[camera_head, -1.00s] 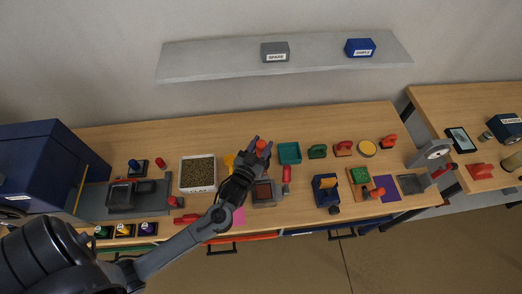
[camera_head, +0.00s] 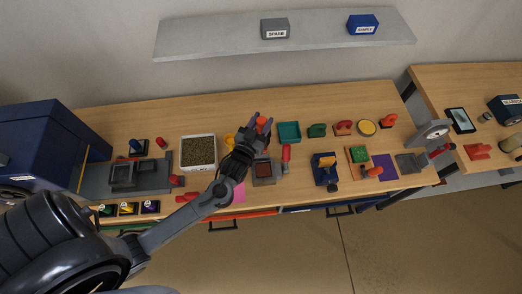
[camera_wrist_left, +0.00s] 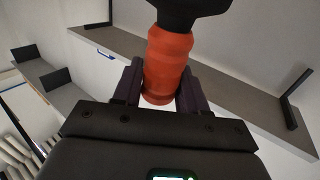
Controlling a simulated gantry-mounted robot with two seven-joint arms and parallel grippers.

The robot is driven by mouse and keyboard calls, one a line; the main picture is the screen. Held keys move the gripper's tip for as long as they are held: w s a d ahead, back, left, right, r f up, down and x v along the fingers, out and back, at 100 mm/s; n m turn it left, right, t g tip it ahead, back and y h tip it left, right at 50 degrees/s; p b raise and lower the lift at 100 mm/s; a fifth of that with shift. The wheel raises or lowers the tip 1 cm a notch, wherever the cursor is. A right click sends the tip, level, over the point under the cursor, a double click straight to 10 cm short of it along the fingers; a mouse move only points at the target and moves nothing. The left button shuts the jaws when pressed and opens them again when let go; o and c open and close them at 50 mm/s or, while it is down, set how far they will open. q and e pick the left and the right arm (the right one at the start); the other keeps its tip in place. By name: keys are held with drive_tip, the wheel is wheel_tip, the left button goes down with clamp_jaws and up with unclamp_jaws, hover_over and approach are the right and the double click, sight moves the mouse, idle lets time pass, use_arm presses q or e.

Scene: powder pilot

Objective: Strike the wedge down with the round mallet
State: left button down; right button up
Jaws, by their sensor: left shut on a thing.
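My left gripper (camera_head: 258,123) is shut on an orange handle (camera_wrist_left: 167,65), whose dark head (camera_wrist_left: 188,8) is cut off at the top of the wrist view. It looks like the mallet, but the head's full shape is hidden. In the head view the orange end (camera_head: 262,121) shows between the fingers, above the middle of the bench. Below the gripper is a grey block with a dark red top (camera_head: 264,171). A red-handled tool (camera_head: 286,153) stands at its right. I cannot tell which thing is the wedge. My right gripper is out of view.
A white bin of granules (camera_head: 198,152) is left of the gripper and a teal tray (camera_head: 289,131) is right of it. A blue device (camera_head: 325,170) stands farther right. A grey wall shelf (camera_head: 220,44) runs behind. The back strip of the bench is clear.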

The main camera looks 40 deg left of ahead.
use_arm(q)
wheel_tip(320, 180, down, 6)
drive_tip(key=b, duration=0.4)
drive_tip(key=shift+f, duration=0.25)
drive_tip(key=shift+a, duration=0.1)
drive_tip(key=shift+r+p, duration=0.15)
drive_tip(key=shift+p, duration=0.25)
wheel_tip(320, 180, up, 5)
drive_tip(key=p, duration=0.4)
drive_tip(key=shift+s, duration=0.1)
drive_tip(key=shift+p, duration=0.3)
